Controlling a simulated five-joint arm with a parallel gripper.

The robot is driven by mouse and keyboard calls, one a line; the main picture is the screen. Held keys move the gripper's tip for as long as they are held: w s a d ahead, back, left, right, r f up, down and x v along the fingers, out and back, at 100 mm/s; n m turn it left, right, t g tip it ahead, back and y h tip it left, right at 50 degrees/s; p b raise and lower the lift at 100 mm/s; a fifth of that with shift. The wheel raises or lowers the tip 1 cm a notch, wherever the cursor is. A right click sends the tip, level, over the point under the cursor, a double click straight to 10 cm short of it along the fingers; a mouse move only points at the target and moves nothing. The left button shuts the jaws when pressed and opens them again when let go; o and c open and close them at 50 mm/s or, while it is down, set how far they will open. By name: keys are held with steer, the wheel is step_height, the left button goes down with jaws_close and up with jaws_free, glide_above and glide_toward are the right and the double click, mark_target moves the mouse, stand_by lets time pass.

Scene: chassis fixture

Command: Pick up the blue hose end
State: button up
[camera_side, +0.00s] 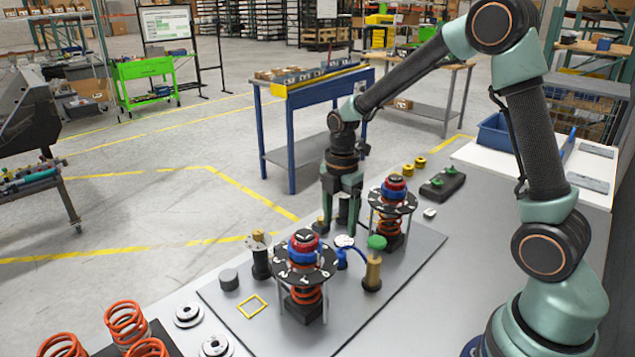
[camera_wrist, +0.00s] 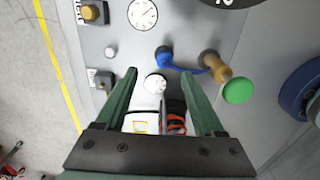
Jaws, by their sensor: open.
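The blue hose (camera_side: 342,262) stands on the grey plate, partly under a white dial in the side view. In the wrist view its blue end (camera_wrist: 164,58) lies just beyond my fingertips, and the hose curves right to a brass post (camera_wrist: 217,67) with a green knob (camera_wrist: 238,91). My gripper (camera_side: 343,222) points down behind the hose, between the two spring towers. In the wrist view my gripper (camera_wrist: 160,73) is open, with nothing held. The fingers appear apart from the hose.
Two spring towers with black discs flank the hose, a near one (camera_side: 305,262) and a far one (camera_side: 392,200). The brass post with its green knob (camera_side: 376,242) stands close on the right. A grey cylinder (camera_side: 229,280) and yellow outline (camera_side: 252,306) lie left. The plate's right front is clear.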

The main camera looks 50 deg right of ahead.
mark_target(340, 252)
step_height(340, 252, down, 3)
steer(key=shift+f, duration=0.15)
steer(key=f, duration=0.2)
steer(key=s+f, duration=0.1)
steer(key=f, duration=0.1)
steer(key=shift+a+f, duration=0.15)
steer(key=shift+f, duration=0.1)
steer(key=shift+w+f, duration=0.1)
steer(key=shift+f, duration=0.35)
jaws_close()
